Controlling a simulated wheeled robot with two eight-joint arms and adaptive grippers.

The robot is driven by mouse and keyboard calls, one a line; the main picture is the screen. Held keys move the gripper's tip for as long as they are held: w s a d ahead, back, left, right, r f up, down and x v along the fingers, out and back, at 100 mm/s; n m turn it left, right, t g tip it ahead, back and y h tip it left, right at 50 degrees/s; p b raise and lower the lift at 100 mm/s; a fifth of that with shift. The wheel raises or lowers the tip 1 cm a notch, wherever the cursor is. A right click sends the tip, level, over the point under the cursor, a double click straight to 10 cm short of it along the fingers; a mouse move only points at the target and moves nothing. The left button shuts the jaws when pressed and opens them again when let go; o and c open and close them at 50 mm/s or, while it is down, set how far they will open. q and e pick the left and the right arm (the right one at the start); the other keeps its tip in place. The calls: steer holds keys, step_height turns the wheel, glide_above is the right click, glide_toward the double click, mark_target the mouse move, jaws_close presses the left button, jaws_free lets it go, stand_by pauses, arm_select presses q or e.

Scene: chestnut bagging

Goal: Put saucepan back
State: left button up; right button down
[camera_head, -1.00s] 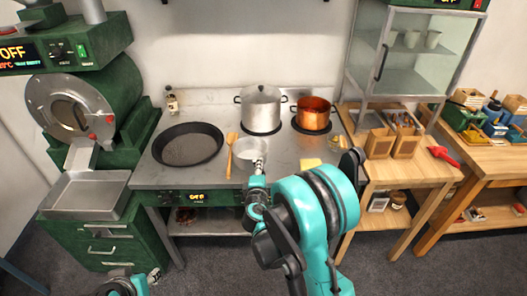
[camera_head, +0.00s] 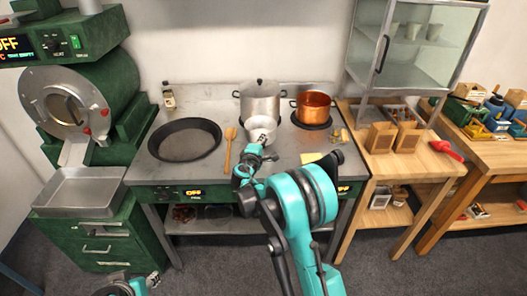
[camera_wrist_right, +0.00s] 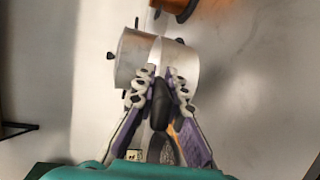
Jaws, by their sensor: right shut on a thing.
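The saucepan (camera_head: 262,126) is small and silvery. My right gripper (camera_head: 256,150) is shut on its dark handle and holds it in front of the large lidded pot (camera_head: 261,98). In the right wrist view the handle lies between the fingers (camera_wrist_right: 160,82), with the saucepan (camera_wrist_right: 181,66) just beyond them. The lidded pot (camera_wrist_right: 132,58) shows beside it, partly covered. I cannot tell whether the saucepan touches the pot or the stove. My left gripper (camera_head: 153,279) is only partly in view at the bottom left, and its jaws are unclear.
On the steel stove (camera_head: 180,169), a wide black pan (camera_head: 184,140) lies at left and a wooden spoon (camera_head: 229,146) beside it. A copper pot (camera_head: 313,107) stands at back right. A wooden table (camera_head: 383,170) with small boxes is at right, a green roaster (camera_head: 85,95) at left.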

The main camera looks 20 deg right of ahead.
step_height(320, 180, down, 4)
steer(key=shift+f+b, duration=0.1)
steer(key=shift+b, duration=0.85)
steer(key=c, duration=1.6)
jaws_free()
steer(key=shift+r, duration=0.2)
